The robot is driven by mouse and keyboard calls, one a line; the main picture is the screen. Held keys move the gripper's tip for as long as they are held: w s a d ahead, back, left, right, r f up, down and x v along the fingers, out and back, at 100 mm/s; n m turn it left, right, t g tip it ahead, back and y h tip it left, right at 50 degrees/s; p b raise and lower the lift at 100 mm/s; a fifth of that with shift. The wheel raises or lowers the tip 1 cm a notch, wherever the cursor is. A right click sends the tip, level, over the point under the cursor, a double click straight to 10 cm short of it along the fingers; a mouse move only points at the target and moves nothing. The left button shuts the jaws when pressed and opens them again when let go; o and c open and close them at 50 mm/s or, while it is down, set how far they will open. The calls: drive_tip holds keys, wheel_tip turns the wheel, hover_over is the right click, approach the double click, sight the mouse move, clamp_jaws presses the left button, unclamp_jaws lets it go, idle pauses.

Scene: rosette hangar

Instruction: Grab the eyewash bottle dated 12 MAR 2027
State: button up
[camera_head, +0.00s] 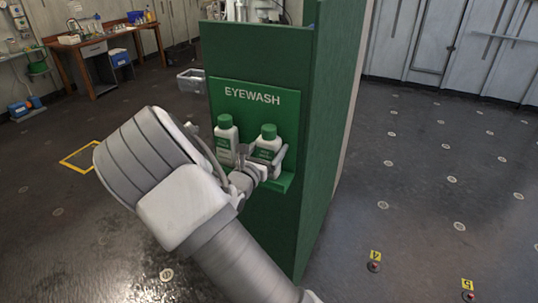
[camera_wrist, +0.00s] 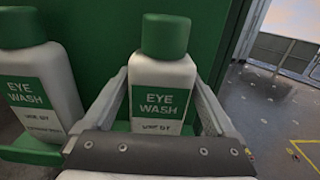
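Two white eyewash bottles with green caps and green labels stand upright side by side on a green wall holder marked EYEWASH (camera_head: 252,97). The left bottle (camera_head: 226,138) also shows in the wrist view (camera_wrist: 40,75). Its small "use by" print is too blurred to read. The right bottle (camera_head: 268,147) is centred in the wrist view (camera_wrist: 162,80). It shows "use by", with the line below hidden by my gripper. My gripper (camera_wrist: 160,95) has one finger on each side of the right bottle, very close to it. I cannot tell whether they press on it.
The holder is on the end of a green partition (camera_head: 325,120). The left bottle stands close beside my left finger. A wooden workbench (camera_head: 85,45) and a grey bin (camera_head: 191,80) are farther back.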

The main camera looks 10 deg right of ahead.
clamp_jaws()
drive_tip(key=shift+r, duration=0.15)
idle(0.4)
